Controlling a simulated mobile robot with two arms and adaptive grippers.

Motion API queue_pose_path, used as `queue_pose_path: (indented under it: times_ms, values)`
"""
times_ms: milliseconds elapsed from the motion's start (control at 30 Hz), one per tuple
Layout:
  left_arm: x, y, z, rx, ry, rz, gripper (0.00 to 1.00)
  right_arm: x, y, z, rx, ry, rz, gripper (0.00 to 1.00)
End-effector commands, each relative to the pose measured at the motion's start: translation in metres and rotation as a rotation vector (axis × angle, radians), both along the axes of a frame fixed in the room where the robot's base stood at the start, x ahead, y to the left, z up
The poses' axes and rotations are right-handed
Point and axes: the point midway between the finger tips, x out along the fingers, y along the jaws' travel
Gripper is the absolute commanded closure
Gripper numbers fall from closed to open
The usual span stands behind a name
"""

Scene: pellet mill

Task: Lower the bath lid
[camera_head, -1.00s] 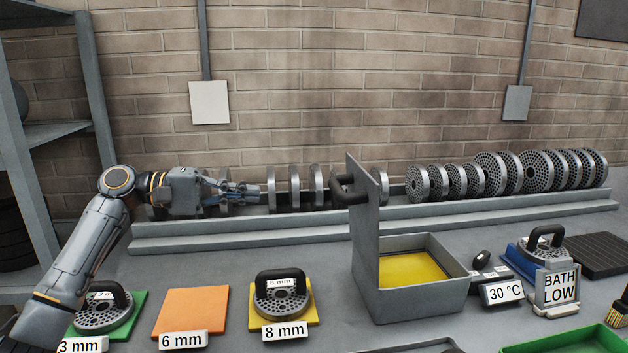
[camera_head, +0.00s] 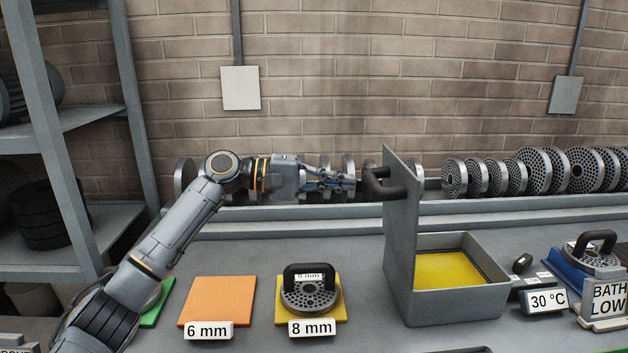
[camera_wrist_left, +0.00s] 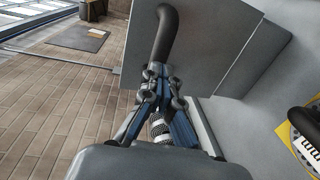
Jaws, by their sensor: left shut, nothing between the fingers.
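The grey bath (camera_head: 460,305) holds yellow liquid (camera_head: 448,268). Its lid (camera_head: 401,225) stands upright at the bath's left edge, so the bath is open. A black handle (camera_head: 381,192) sticks out leftward from the lid's upper part. My left gripper (camera_head: 350,185) is shut and empty just left of this handle. In the left wrist view, the left gripper (camera_wrist_left: 161,75) appears right at the lower end of the handle (camera_wrist_left: 165,35), in front of the lid (camera_wrist_left: 212,40). I cannot tell whether they touch. My right gripper is not in view.
A rack rail (camera_head: 300,213) with several perforated dies runs behind the bath. An orange 6 mm pad (camera_head: 217,300) and a die on the 8 mm pad (camera_head: 311,290) lie left of the bath. A 30 °C display (camera_head: 546,301) and a BATH LOW sign (camera_head: 608,299) stand right.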

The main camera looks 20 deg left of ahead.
Motion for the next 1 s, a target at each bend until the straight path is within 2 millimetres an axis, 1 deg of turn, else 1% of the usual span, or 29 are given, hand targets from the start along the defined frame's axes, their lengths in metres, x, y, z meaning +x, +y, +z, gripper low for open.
queue_pose_path:
  times_ms: [33, 100, 200, 667, 767, 867, 1000]
  values:
    - [0.003, -0.006, -0.001, -0.001, 0.000, -0.001, 1.00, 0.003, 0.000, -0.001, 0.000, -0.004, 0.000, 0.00]
    - [0.005, -0.012, -0.002, -0.001, 0.001, 0.000, 1.00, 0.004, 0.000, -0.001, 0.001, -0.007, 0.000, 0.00]
    - [0.007, -0.016, -0.002, -0.001, 0.000, 0.000, 1.00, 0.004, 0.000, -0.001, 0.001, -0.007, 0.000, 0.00]
    - [0.008, -0.019, 0.000, 0.003, 0.002, 0.000, 1.00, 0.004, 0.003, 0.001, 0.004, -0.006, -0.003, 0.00]
    - [0.009, -0.022, 0.004, 0.019, 0.009, -0.001, 1.00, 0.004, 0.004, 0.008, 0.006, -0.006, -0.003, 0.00]
    - [0.011, -0.028, 0.010, 0.049, 0.021, -0.001, 1.00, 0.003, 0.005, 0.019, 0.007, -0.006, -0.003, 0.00]
    - [0.017, -0.042, 0.021, 0.121, 0.049, -0.003, 1.00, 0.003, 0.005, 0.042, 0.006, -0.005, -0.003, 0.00]
